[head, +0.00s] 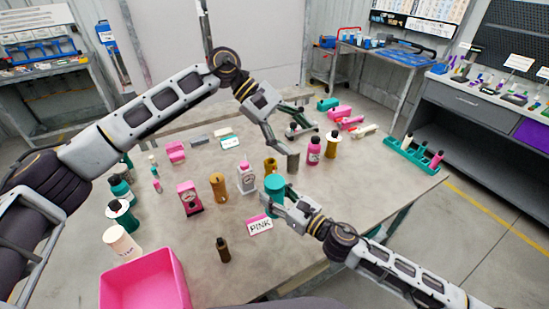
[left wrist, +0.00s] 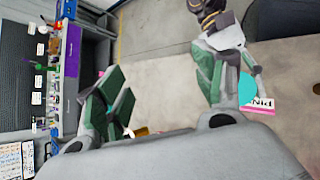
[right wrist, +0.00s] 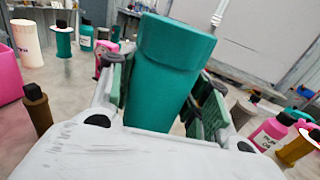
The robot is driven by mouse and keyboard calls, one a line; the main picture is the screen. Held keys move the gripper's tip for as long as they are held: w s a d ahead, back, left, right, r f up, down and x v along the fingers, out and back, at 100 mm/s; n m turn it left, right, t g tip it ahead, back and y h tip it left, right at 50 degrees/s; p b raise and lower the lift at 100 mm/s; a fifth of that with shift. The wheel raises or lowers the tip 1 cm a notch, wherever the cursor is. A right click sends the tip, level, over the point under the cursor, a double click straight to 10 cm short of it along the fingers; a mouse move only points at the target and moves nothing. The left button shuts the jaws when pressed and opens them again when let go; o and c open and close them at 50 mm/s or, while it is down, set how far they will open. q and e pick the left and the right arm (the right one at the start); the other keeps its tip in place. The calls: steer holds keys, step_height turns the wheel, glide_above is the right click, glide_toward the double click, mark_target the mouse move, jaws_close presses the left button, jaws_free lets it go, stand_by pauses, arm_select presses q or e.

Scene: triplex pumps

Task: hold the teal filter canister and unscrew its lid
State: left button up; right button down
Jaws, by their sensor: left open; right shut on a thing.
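The teal filter canister (head: 274,186) is near the front middle of the table, upright in the head view. My right gripper (head: 279,202) is shut on it. In the right wrist view the canister body (right wrist: 158,95) stands between the two finger pads, and its wider teal lid (right wrist: 177,42) is on top, above the fingers. My left gripper (head: 298,135) is open and empty, behind and to the right of the canister. In the left wrist view its fingers are spread wide, and a bit of the canister (left wrist: 246,88) shows beside one finger, partly hidden.
A PINK sign (head: 260,226) lies in front of the canister. A dark brown bottle (head: 223,250) and a pink bin (head: 146,283) are at the front left. Gauges, a pink bottle (head: 314,151) and brown parts stand close around. A teal rack (head: 413,158) is at the right edge.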

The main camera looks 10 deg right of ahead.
mark_target(275, 181)
arm_select(q)
steer(key=s+f+m+t+y, duration=0.1)
steer(key=y, duration=0.1)
steer(key=a+f+m+y, duration=0.1)
steer(key=f+m+y, duration=0.1)
steer(key=s+a+f+m+t+y, duration=0.1)
steer(key=y, duration=0.1)
steer(key=shift+s+a+f+t, duration=0.1)
steer(key=shift+s+f+t, duration=0.2)
steer(key=shift+w+a+f+m+t+y, duration=0.15)
steer(key=shift+a+f+m+t+y, duration=0.1)
steer(key=shift+a+m+t+y, duration=0.35)
steer(key=shift+w+a+f+m+t+y, duration=0.1)
steer(key=shift+a+f+m+t+y, duration=0.15)
steer(key=shift+a+y, duration=0.55)
steer(key=shift+d, duration=0.1)
steer(key=shift+f, duration=0.1)
steer(key=shift+f, duration=3.85)
